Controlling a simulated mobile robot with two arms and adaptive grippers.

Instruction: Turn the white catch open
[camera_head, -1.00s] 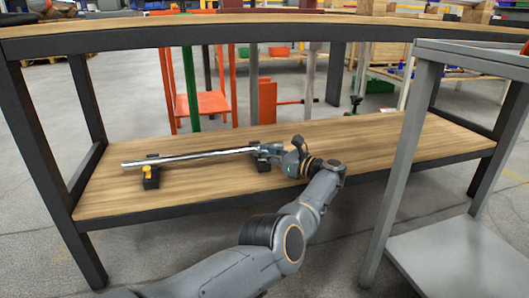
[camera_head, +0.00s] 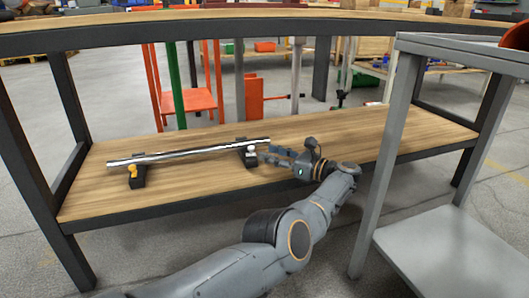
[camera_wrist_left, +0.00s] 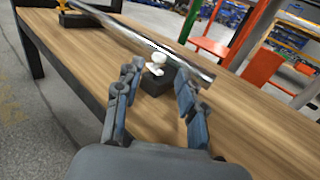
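The white catch (camera_head: 251,148) sits on the right black holder (camera_head: 249,158) on the wooden shelf. It also shows in the left wrist view (camera_wrist_left: 157,66), between my fingers and beyond them. I cannot tell whether it is turned open. A shiny metal bar (camera_head: 188,152) lies across the two black holders. The left holder (camera_head: 137,181) has a yellow catch (camera_head: 132,170). My left gripper (camera_head: 268,155) is open and empty, just right of the white catch, apparently apart from it. My right gripper is not in view.
The wooden shelf (camera_head: 350,140) is clear right of the holders. The bench top (camera_head: 250,24) runs above it. A grey metal cart (camera_head: 440,250) stands at the right, close to my left arm. Red and green frames stand behind the shelf.

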